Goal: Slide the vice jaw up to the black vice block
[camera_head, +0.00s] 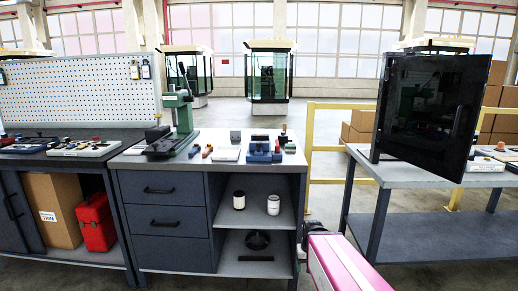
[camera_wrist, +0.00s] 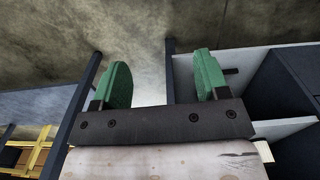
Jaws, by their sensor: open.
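My gripper (camera_wrist: 163,82) is open in the wrist view, its two green fingertips wide apart with nothing between them. A blue vice-like piece (camera_head: 262,150) sits on the grey-topped drawer bench. A black block (camera_head: 157,134) sits further left on the same bench, beside the green drill press. At this size I cannot tell for certain which parts are the vice jaw and the black vice block. Neither can be made out in the wrist view. My gripper is away from both, and only my pink-and-white arm shows low in the head view.
The bench's open shelves hold two jars and a dark round part (camera_head: 257,241). At right is a table (camera_head: 420,175) with a dark glass-fronted cabinet (camera_head: 428,112). A yellow rail (camera_head: 309,160) stands behind.

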